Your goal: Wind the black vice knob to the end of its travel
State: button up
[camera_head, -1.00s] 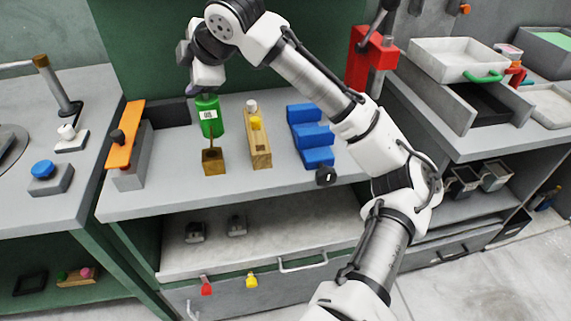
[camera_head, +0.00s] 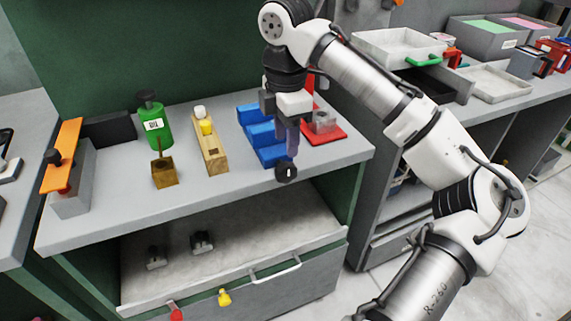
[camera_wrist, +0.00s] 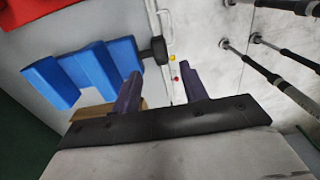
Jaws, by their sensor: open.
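The blue vice (camera_head: 262,137) stands near the front edge of the bench. Its black knob (camera_head: 286,172) sticks out at the front. My gripper (camera_head: 289,150) points down just above the knob in the head view, open and empty. In the wrist view the vice's blue blocks (camera_wrist: 100,68) lie at upper left. The knob (camera_wrist: 158,50) shows beyond and roughly between the tips of my two purple fingers (camera_wrist: 161,80), apart from both.
A wooden block (camera_head: 210,150) with yellow and white parts, a small wooden box (camera_head: 165,174) and a green bottle (camera_head: 155,125) stand left of the vice. A red press base (camera_head: 324,136) is close on the right. A drawer (camera_head: 230,255) stands open below.

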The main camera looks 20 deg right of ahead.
aim_at(286, 164)
notch_tip(286, 164, down, 7)
dwell(0.3)
grip_shut()
dwell(0.4)
